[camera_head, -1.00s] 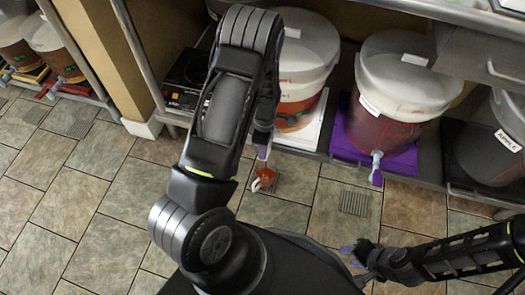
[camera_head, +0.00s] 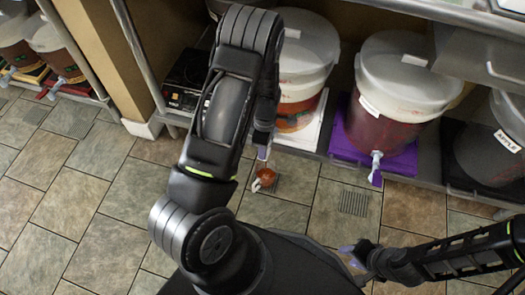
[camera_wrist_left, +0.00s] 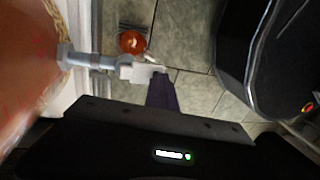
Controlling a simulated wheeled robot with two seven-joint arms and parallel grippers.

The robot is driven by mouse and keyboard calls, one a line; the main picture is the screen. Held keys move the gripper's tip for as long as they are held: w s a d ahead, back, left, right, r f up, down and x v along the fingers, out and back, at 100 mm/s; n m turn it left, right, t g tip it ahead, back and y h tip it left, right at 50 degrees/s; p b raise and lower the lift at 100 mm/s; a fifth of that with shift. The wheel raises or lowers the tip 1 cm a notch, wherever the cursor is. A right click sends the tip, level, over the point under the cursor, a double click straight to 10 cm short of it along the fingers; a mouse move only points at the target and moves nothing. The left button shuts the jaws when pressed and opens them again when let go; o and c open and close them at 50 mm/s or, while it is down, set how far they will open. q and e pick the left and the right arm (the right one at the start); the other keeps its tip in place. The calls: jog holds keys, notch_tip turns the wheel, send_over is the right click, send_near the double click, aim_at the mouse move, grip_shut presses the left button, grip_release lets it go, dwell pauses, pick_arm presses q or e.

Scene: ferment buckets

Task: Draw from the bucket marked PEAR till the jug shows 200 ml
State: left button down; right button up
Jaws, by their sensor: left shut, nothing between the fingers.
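A small jug (camera_head: 265,178) with orange-red liquid and a pale handle stands on the floor below the left bucket (camera_head: 305,50); it also shows in the left wrist view (camera_wrist_left: 132,42). Its marks are too small to read. My left gripper (camera_head: 263,150) is shut and empty at that bucket's tap. In the left wrist view its purple fingers (camera_wrist_left: 161,95) are at the white end of the tap (camera_wrist_left: 100,62); I cannot tell whether they touch. No PEAR label is readable; my arm hides part of this bucket. My right gripper (camera_head: 355,253) is low, away from the buckets, its opening unclear.
Another bucket (camera_head: 405,75) with a tap stands on a purple mat (camera_head: 345,150). A bucket labelled APPLE (camera_head: 490,150) is at the right edge. A black hotplate (camera_head: 185,80) sits left of my arm. More buckets (camera_head: 50,45) stand far left.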

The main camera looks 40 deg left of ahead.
pick_arm(q)
jog(key=shift+r+p, duration=0.5)
jog(key=shift+r, duration=0.2)
